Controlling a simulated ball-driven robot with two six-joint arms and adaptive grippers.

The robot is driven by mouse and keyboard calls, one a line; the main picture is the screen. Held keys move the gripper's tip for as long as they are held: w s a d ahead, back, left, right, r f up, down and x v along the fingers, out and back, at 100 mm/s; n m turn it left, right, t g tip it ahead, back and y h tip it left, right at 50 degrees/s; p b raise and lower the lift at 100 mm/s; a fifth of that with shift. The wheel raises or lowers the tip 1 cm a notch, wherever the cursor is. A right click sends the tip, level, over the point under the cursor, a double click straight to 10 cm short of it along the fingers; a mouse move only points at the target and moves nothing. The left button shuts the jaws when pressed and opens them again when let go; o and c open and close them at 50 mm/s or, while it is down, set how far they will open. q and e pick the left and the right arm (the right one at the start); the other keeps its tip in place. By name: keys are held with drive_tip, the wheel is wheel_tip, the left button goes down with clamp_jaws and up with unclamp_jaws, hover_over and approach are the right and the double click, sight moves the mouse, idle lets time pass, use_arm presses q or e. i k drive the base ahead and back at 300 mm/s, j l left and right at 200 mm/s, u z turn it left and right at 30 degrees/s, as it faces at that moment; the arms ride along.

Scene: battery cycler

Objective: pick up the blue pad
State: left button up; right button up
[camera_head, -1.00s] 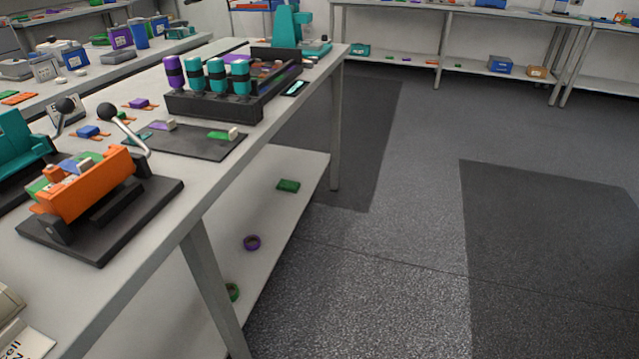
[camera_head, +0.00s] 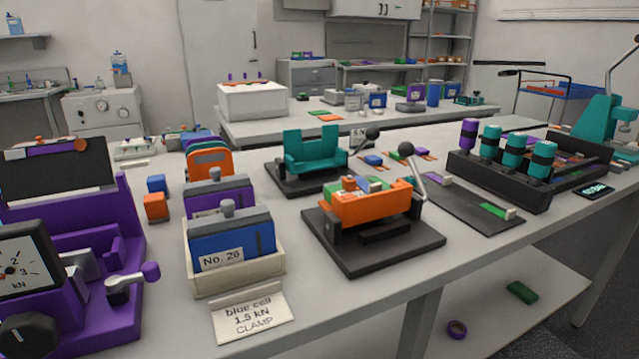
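Several small blue things show, and I cannot tell for sure which one is the blue pad. A small blue block (camera_head: 157,185) stands behind an orange block (camera_head: 155,207) at the left, beside the purple press. A small flat blue piece (camera_head: 373,160) with orange tabs lies on the table behind the orange fixture. A blue piece (camera_head: 371,184) lies among green and orange pieces on top of the orange lever fixture (camera_head: 372,206). Neither of my grippers is in view.
A purple press (camera_head: 85,290) with a dial stands front left. A cream box (camera_head: 235,279) holds a blue block labelled No. 26, behind a "blue cell 1.5 kN clamp" card (camera_head: 252,313). A teal fixture (camera_head: 312,155) and a black rack (camera_head: 498,180) stand further back.

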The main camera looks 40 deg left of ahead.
sight(157, 182)
drive_tip(key=u, duration=2.35)
